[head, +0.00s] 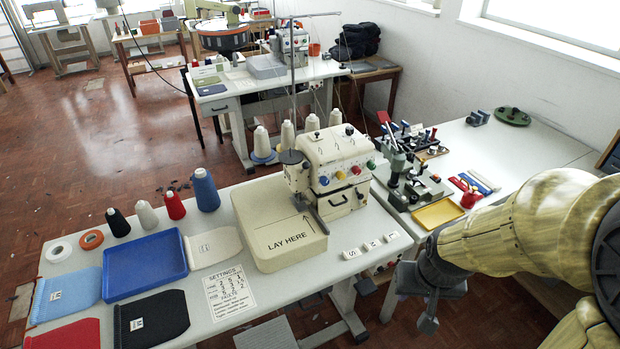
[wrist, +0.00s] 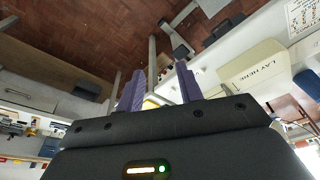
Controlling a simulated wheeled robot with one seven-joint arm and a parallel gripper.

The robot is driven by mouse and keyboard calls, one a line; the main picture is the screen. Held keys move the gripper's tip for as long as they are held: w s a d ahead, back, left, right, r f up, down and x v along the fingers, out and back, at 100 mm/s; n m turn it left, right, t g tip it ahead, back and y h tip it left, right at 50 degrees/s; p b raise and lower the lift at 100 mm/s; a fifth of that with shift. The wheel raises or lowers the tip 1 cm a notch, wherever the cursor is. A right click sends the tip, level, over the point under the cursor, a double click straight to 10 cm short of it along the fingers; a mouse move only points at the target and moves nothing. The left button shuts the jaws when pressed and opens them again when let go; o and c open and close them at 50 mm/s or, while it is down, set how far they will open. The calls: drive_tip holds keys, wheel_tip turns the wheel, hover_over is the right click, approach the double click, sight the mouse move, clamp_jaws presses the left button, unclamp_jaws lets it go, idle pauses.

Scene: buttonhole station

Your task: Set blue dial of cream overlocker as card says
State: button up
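The cream overlocker (head: 332,160) stands on the white table with a row of coloured dials on its front. The blue dial (head: 324,180) is at the left end of the row; its pointer is too small to read. The settings card (head: 229,292) lies flat at the table's front; its heading reads SETTINGS, but its rows are too small to read surely. It also shows in the wrist view (wrist: 302,16). My gripper (head: 429,308) hangs to the right of the overlocker, beyond the table's front edge. In the wrist view its purple fingers (wrist: 160,72) are apart with nothing between them.
A cream LAY HERE platform (head: 290,238) adjoins the overlocker. A blue tray (head: 146,266), fabric pieces and thread cones lie to the left. Small lettered blocks (head: 370,246) sit by the front edge. A green machine (head: 408,170) stands at right. Floor in front is open.

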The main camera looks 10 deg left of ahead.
sight(326, 183)
drive_tip(key=shift+w+d, duration=0.1)
drive_tip(key=shift+w, duration=0.3)
drive_tip(key=shift+o, duration=1.1)
drive_tip(key=shift+s+d, duration=0.15)
drive_tip(key=shift+s, duration=0.25)
drive_tip(key=w+a+f+n+t+y+b, duration=0.3)
drive_tip(key=w+a+t+y+b, duration=0.2)
drive_tip(key=w+b, duration=0.3)
drive_tip(key=w+a+f+n+t+y+b, duration=0.3)
drive_tip(key=w+a+f+t+y+b, duration=0.1)
drive_tip(key=w, duration=1.1)
drive_tip(key=shift+a+n+t+y+b, duration=0.45)
drive_tip(key=shift+a+t+b, duration=0.8)
drive_tip(key=shift+t+b, duration=0.75)
drive_tip(key=shift+w+g+b, duration=0.15)
drive_tip(key=shift+g+b, duration=0.15)
drive_tip(key=p+x, duration=0.1)
drive_tip(key=x, duration=1.6)
drive_tip(key=shift+a+f+p, duration=0.1)
drive_tip(key=shift+a+p, duration=0.05)
drive_tip(key=shift+p, duration=0.25)
